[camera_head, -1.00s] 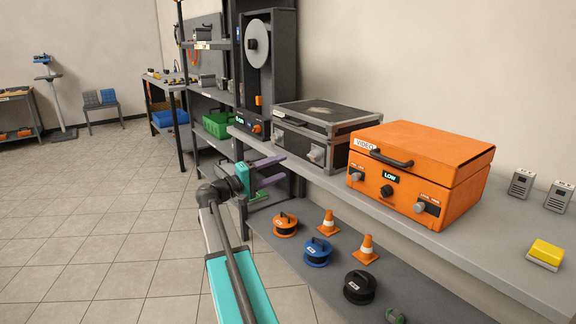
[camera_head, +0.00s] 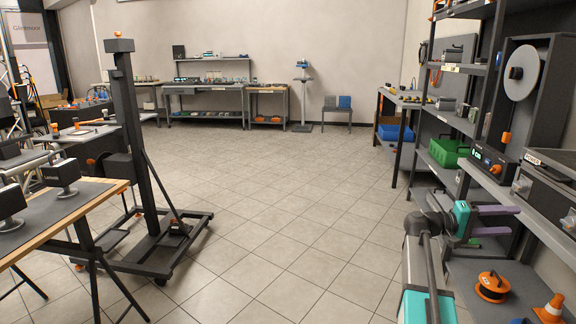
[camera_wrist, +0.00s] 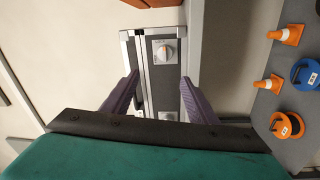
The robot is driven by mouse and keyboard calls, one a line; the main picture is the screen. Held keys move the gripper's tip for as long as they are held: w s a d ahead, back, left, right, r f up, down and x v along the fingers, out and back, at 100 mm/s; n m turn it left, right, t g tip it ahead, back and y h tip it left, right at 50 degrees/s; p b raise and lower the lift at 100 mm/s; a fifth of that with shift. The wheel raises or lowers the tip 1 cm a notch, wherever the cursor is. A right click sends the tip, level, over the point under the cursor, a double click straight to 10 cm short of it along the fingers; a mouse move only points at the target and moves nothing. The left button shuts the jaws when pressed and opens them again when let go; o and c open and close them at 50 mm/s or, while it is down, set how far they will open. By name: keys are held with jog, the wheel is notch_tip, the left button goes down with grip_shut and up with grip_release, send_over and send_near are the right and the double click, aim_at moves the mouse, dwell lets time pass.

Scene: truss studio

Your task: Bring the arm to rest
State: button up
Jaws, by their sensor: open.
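My gripper (camera_head: 510,221) is at the right of the head view, held out sideways toward the shelving with its two fingers apart. The gap to that case is hard to judge.
An orange cable reel (camera_head: 493,286) and an orange cone (camera_head: 550,309) lie on the low shelf below my gripper. A black wheeled stand (camera_head: 146,160) and a wood-edged table (camera_head: 80,208) are at left. The tiled floor (camera_head: 270,190) between is open.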

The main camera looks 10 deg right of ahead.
jog(key=w+a+f+n+t+p, duration=0.3)
jog(key=w+a+f+n+p, duration=0.3)
jog(key=a+f, duration=0.5)
jog(key=s+a+f+n+t+y+p, duration=0.1)
jog(key=s+a+f+y+p, duration=0.15)
jog(key=a+f, duration=0.5)
jog(key=s+a+f+y+p, duration=0.15)
jog(key=a+f+p, duration=0.25)
jog(key=f, duration=0.6)
jog(key=s+a+f+n+g+y+p, duration=0.15)
jog(key=s+a+f+y+p, duration=0.5)
jog(key=s+a+f, duration=0.95)
jog(key=s+a+f+m+g+y, duration=0.1)
jog(key=s+a+y, duration=0.2)
jog(key=s+a, duration=0.2)
jog(key=s+a+f+m+g+y, duration=0.1)
jog(key=s+a+y, duration=0.3)
jog(key=a, duration=0.8)
jog(key=shift+s+f, duration=0.4)
jog(key=shift+s, duration=0.85)
jog(key=shift+m+y, duration=0.25)
